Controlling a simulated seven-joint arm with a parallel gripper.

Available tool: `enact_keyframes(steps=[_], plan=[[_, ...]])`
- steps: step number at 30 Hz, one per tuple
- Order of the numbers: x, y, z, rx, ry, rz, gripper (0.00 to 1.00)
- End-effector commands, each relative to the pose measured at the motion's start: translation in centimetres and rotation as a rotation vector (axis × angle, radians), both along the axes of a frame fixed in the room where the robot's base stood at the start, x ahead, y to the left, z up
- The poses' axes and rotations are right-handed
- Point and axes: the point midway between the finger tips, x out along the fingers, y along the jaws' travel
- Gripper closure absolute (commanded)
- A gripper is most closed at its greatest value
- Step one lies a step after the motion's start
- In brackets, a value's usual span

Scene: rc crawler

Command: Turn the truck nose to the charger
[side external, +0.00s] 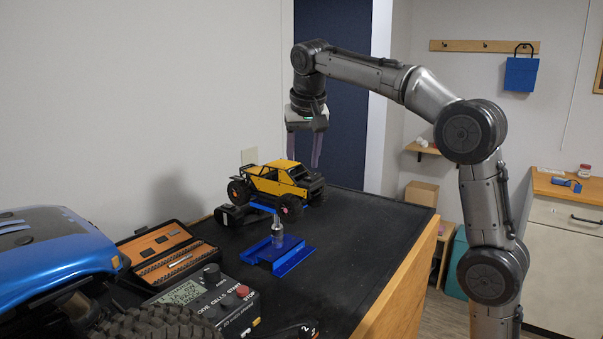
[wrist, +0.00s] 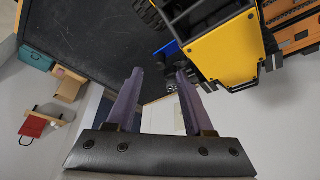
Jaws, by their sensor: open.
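The charger (side external: 205,298), a dark box with a lit screen, knobs and a red button, sits at the near left, well apart from the truck. My gripper (side external: 304,158) hangs above the truck, pointing down, open and empty. In the wrist view the truck's yellow body (wrist: 225,50) fills the upper right, beside and beyond the open fingers (wrist: 159,72). Its far side is hidden in the side view.
A tool case (side external: 165,255), a blue car body (side external: 50,255) and a large tyre (side external: 155,322) crowd the left. The mat's right side (side external: 365,235) is clear.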

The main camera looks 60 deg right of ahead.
Motion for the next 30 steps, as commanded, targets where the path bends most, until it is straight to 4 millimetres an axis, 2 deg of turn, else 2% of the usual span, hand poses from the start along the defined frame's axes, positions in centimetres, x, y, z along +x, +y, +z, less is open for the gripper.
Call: enact_keyframes(steps=[3,9,20,29,30], plan=[[0.4,-0.5,-1.9,0.001,0.002,0.000,0.48],[1.0,-1.1,-3.7,0.001,0.001,0.000,0.48],[1.2,-1.2,-4.1,0.001,-0.001,0.000,0.48],[1.2,-1.2,-4.1,0.001,-0.001,0.000,1.00],[1.2,-1.2,-4.1,0.000,0.000,0.000,1.00]])
